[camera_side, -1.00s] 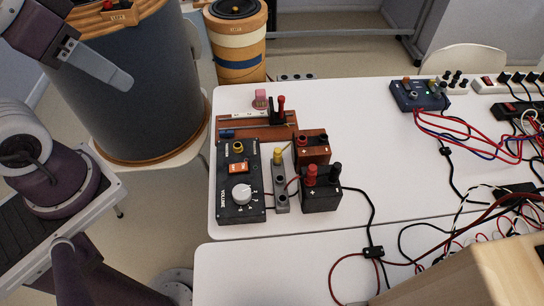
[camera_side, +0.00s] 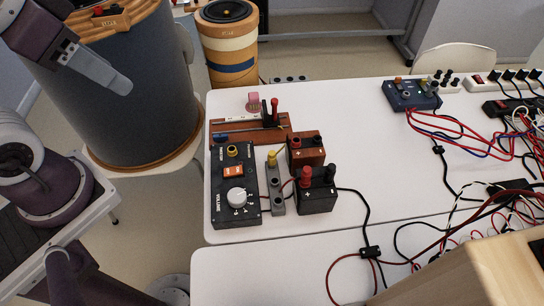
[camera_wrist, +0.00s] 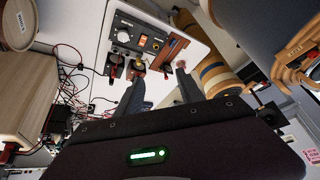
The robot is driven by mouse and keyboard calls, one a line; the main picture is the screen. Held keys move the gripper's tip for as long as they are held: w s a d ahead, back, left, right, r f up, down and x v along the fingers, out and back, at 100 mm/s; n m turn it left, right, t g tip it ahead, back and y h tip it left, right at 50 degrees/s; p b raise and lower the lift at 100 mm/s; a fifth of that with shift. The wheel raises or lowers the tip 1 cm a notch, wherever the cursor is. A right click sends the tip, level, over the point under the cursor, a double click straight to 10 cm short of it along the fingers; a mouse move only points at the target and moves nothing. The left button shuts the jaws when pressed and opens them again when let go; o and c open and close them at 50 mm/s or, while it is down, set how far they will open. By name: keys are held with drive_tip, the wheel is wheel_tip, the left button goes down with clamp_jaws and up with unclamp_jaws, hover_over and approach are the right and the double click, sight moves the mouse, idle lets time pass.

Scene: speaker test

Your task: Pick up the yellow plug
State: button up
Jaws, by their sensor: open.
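The yellow plug (camera_side: 272,158) stands at the far end of a narrow grey block on the white table in the side view. The block (camera_side: 276,196) lies between the black volume box and two smaller terminal boxes. My gripper (camera_wrist: 160,70) is open in the wrist view, with its two grey fingers apart and nothing seen between them. A small yellow spot (camera_wrist: 140,65) by the left fingertip there looks like the plug, partly hidden. In the side view a grey finger of mine (camera_side: 103,73) is at the top left, well apart from the plug.
The black volume box (camera_side: 235,212) is left of the plug. A brown box (camera_side: 306,155) and a black box (camera_side: 317,198) with terminals stand close on its right. A wooden slide-wire board (camera_side: 224,130) lies behind. Cables tangle at the right; the table's middle is clear.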

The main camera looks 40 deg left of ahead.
drive_tip(key=w+d+f+m+g, duration=0.1)
drive_tip(key=w+f+m+g, duration=0.1)
drive_tip(key=w+m, duration=0.5)
drive_tip(key=m+g+h, duration=0.1)
drive_tip(key=m+g, duration=0.3)
drive_tip(key=m, duration=1.1)
hover_over(272, 153)
drive_tip(key=a, duration=0.1)
wheel_tip(272, 153, down, 24)
drive_tip(key=shift+h, duration=0.3)
drive_tip(key=f, duration=0.4)
drive_tip(key=d+f, duration=0.1)
drive_tip(key=f, duration=0.1)
drive_tip(key=shift+f, duration=0.75)
clamp_jaws()
